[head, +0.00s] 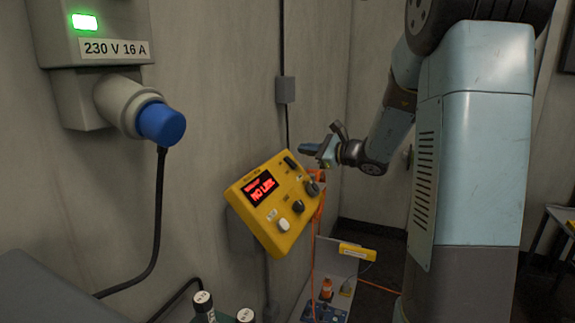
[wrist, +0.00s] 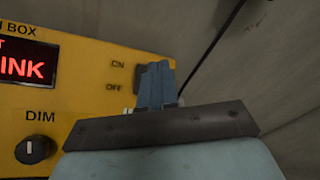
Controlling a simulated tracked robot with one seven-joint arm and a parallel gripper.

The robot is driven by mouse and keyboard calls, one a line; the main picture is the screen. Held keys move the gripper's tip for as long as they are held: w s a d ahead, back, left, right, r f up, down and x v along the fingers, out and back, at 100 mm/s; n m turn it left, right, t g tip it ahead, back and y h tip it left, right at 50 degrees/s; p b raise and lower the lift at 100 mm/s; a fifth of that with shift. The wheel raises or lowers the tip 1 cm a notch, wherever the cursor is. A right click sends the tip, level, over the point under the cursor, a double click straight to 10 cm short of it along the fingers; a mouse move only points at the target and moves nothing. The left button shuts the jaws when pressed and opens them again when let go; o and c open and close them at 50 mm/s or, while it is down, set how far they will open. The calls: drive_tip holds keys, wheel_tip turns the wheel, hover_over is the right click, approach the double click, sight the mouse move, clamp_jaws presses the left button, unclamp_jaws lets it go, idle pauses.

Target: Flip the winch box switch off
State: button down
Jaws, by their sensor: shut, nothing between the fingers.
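The winch box is a yellow panel (head: 262,225) on the wall in the head view, with a red-lit display (head: 261,188) reading "NO LINK". Its dark switch (head: 290,162) is near the top right corner. My gripper (head: 305,148) is shut and empty, just right of the switch. In the wrist view, the blue-grey fingers (wrist: 155,85) stand together right beside the "ON" and "OFF" labels. A dark part of the switch (wrist: 140,78) shows at their left; the rest is hidden. I cannot tell its position or whether the fingers touch it.
The box also has a DIM knob (wrist: 33,149) and a white button (head: 284,225). A blue plug (head: 160,123) sits in the wall socket at left, under a green light. An orange cable (head: 314,250) hangs beside the box. An open case (head: 335,270) stands below.

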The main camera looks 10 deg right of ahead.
sight(286, 157)
drive_tip(key=shift+w+a+f, duration=0.3)
drive_tip(key=shift+a+f, duration=0.15)
drive_tip(key=shift+f, duration=0.2)
drive_tip(key=shift+w+a+f, duration=0.3)
drive_tip(key=shift+a+f, duration=0.1)
drive_tip(key=shift+f, duration=0.2)
drive_tip(key=shift+a+f, duration=0.1)
drive_tip(key=shift+f, duration=0.05)
idle(1.2)
drive_tip(key=shift+a+f, duration=0.1)
drive_tip(key=shift+a, duration=0.05)
drive_tip(key=shift+a+f, duration=0.35)
idle(1.1)
drive_tip(key=shift+r, duration=0.15)
drive_tip(key=shift+d+r, duration=0.1)
drive_tip(key=shift+r, duration=0.2)
